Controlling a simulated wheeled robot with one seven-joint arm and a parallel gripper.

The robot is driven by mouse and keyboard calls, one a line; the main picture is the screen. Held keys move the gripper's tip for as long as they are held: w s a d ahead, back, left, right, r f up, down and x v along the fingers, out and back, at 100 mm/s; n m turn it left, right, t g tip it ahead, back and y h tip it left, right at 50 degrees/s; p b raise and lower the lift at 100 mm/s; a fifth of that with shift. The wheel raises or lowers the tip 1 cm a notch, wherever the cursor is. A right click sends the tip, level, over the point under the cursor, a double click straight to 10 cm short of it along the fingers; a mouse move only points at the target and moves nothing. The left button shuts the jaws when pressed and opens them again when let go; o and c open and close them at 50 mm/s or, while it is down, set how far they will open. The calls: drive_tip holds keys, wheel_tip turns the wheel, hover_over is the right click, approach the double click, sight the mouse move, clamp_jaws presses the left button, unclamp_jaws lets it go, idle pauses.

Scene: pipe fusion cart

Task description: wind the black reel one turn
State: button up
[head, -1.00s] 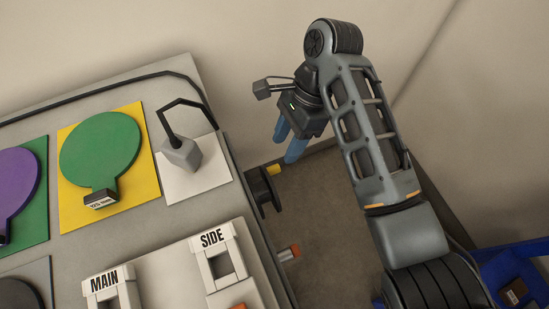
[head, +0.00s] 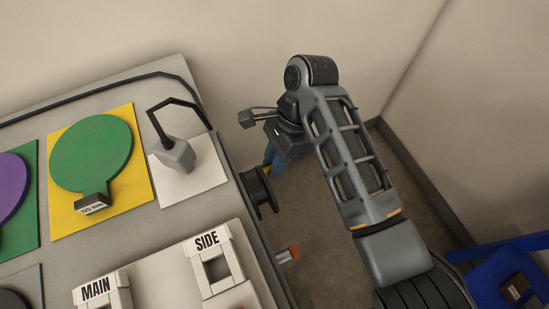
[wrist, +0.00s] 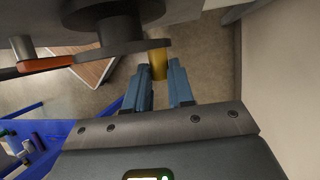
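The black reel (head: 257,191) is mounted on the right side of the cart, with its flanges facing sideways. In the wrist view the reel (wrist: 110,47) fills the top left, and its yellow crank handle (wrist: 158,62) sticks out from the flange. My gripper (wrist: 160,72) has its two blue fingers apart, with the handle at or between their tips. I cannot tell whether either finger touches it.
The cart (head: 228,214) fills the left, with a grey weight-like block (head: 178,155) and a SIDE holder (head: 215,265) on top. An orange-tipped knob (head: 290,253) juts from its side below the reel. A blue bin (head: 505,272) stands lower right. Walls close the back.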

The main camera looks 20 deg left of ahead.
clamp_jaws()
drive_tip(key=shift+r, duration=0.1)
